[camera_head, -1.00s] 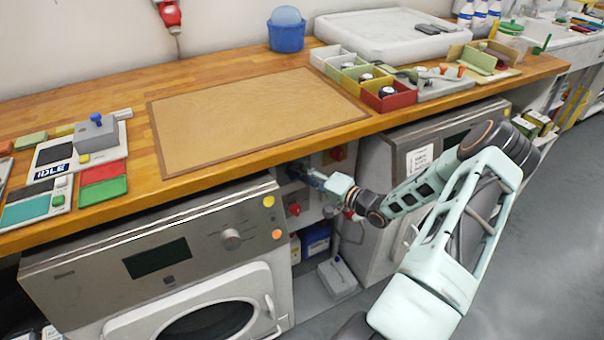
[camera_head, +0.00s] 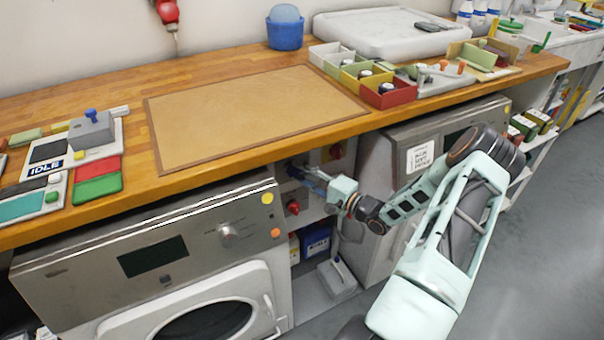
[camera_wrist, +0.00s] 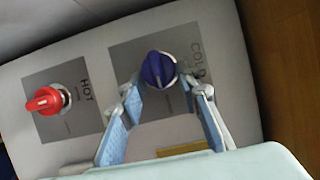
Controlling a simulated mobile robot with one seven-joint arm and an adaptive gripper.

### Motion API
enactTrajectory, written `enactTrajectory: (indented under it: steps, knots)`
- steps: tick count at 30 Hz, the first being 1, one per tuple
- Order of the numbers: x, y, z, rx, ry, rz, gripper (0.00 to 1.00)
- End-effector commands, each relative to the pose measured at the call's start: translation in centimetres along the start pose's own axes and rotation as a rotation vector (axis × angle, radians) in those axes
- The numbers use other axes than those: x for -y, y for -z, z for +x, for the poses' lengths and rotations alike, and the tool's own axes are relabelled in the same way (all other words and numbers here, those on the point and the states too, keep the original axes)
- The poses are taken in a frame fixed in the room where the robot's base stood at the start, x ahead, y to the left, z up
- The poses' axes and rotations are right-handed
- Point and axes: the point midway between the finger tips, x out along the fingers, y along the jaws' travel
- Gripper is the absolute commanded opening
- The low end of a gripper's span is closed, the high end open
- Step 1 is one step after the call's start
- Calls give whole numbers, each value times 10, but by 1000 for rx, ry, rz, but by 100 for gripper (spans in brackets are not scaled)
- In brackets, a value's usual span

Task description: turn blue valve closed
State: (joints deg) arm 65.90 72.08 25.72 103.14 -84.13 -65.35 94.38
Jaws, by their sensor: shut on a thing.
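The blue valve (camera_wrist: 158,70) is a round knob with a raised bar, on a grey plate marked COLD. In the wrist view it sits between the ends of my gripper's fingers (camera_wrist: 161,97), which are shut on it.
The wooden worktop (camera_head: 200,165) overhangs the gap. A washing machine (camera_head: 95,265) stands to the left and another machine (camera_head: 375,165) to the right. A blue box (camera_head: 316,238) and a grey object with a handle (camera_head: 337,278) are below.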

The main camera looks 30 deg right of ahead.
Motion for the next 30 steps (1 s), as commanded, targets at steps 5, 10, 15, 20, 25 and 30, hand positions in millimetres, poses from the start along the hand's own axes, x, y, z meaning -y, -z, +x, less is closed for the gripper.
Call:
enactTrajectory:
  steps: [5, 10, 15, 20, 25, 30]
  knots:
    - [0, 0, 0, -1, 0, 2, 31]
    - [0, 0, 0, -1, 0, 1, 48]
    - [0, 0, 0, 0, 0, 0, 48]
    - [0, 0, -4, -1, -1, 0, 48]
    - [0, 1, -30, -4, -2, -1, 48]
    - [0, 1, -67, -4, -2, -1, 48]
